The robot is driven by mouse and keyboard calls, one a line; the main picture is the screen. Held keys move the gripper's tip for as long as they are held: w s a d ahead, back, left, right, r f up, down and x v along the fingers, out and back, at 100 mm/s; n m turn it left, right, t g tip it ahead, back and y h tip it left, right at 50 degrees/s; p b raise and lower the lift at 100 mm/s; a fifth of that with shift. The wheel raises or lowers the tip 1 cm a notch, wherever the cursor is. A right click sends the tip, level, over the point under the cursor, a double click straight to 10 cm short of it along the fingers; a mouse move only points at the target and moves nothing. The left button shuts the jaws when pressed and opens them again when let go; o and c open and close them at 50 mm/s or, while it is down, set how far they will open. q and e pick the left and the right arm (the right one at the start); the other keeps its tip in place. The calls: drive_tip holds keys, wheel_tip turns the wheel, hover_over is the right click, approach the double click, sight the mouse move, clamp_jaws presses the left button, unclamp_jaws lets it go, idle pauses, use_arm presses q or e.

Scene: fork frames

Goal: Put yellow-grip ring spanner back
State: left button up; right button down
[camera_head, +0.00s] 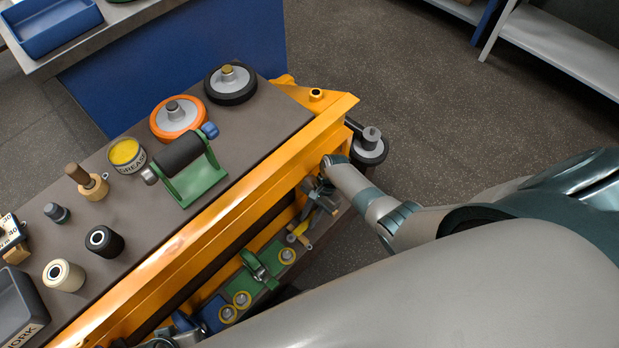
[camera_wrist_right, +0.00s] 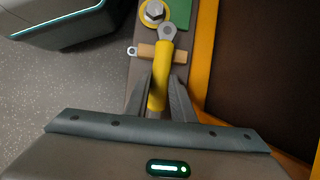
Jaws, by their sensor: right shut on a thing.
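The yellow-grip ring spanner (camera_wrist_right: 158,88) is between the fingers of my right gripper (camera_wrist_right: 162,82) in the right wrist view. The gripper is shut on its yellow grip. The spanner's grey ring end (camera_wrist_right: 167,31) points away from the gripper, close to a yellow disc with a hex bolt (camera_wrist_right: 153,12). I cannot tell whether the ring touches it. In the head view my right gripper (camera_head: 320,192) is low beside the orange cart, over the lower shelf. The spanner's yellow part (camera_head: 299,230) shows just below it. My left gripper is not in view.
The orange cart rail (camera_head: 215,240) runs beside the gripper. A green block (camera_head: 262,270) and yellow discs sit on the lower shelf. The cart top holds wheels, a grease tin (camera_head: 125,154) and rollers.

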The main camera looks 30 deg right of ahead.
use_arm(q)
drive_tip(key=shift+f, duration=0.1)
use_arm(e)
drive_tip(key=shift+f, duration=0.1)
drive_tip(key=c, duration=1.4)
unclamp_jaws()
drive_tip(key=shift+c, duration=0.2)
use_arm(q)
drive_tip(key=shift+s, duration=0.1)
